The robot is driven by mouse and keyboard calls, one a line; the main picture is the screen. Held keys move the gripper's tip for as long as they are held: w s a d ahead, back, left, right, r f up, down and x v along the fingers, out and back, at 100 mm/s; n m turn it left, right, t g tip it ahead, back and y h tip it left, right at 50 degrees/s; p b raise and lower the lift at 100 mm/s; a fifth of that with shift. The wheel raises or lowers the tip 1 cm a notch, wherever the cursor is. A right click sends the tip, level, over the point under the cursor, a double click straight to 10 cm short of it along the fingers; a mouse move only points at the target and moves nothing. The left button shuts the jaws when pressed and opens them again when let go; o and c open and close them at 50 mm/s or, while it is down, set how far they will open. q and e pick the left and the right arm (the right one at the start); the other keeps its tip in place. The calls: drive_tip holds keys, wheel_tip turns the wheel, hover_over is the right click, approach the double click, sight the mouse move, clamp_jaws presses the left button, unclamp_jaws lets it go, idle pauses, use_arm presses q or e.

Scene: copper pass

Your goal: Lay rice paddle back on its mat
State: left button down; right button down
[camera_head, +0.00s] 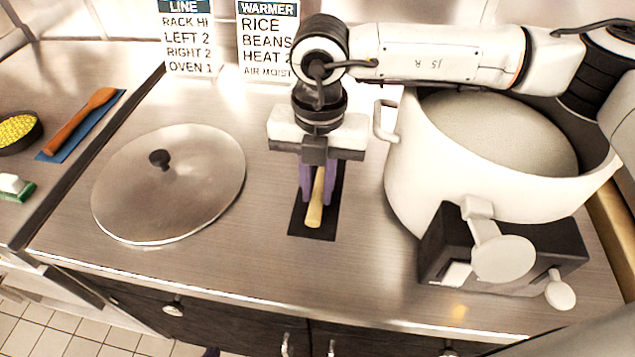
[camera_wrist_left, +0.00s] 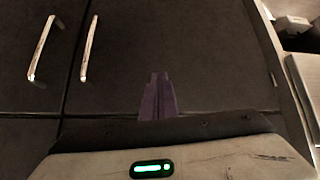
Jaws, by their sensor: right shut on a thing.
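The rice paddle (camera_head: 315,207) is pale yellow, and its lower end points toward the counter's front edge. My right gripper (camera_head: 316,190) has purple fingers pointing down and is shut on the paddle, hiding its upper part. The dark mat (camera_head: 300,228) lies on the steel counter directly under the paddle and fingers. I cannot tell whether the paddle touches the mat. My left gripper (camera_wrist_left: 158,97) is shut and empty in the left wrist view, in front of dark cabinet doors. In the head view only a purple bit of it shows at the bottom edge.
A large white cooker (camera_head: 430,185) with a dark control box (camera_head: 560,240) stands right of the mat. A round metal lid (camera_head: 190,195) lies to the left. Beyond a dark seam, a brown utensil (camera_head: 80,122) lies on a blue mat (camera_head: 108,115). The counter between lid and mat is clear.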

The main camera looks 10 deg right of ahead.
drive_tip(key=c, duration=1.6)
unclamp_jaws()
drive_tip(key=shift+c, duration=0.2)
wheel_tip(320, 180, up, 12)
drive_tip(key=b, duration=0.1)
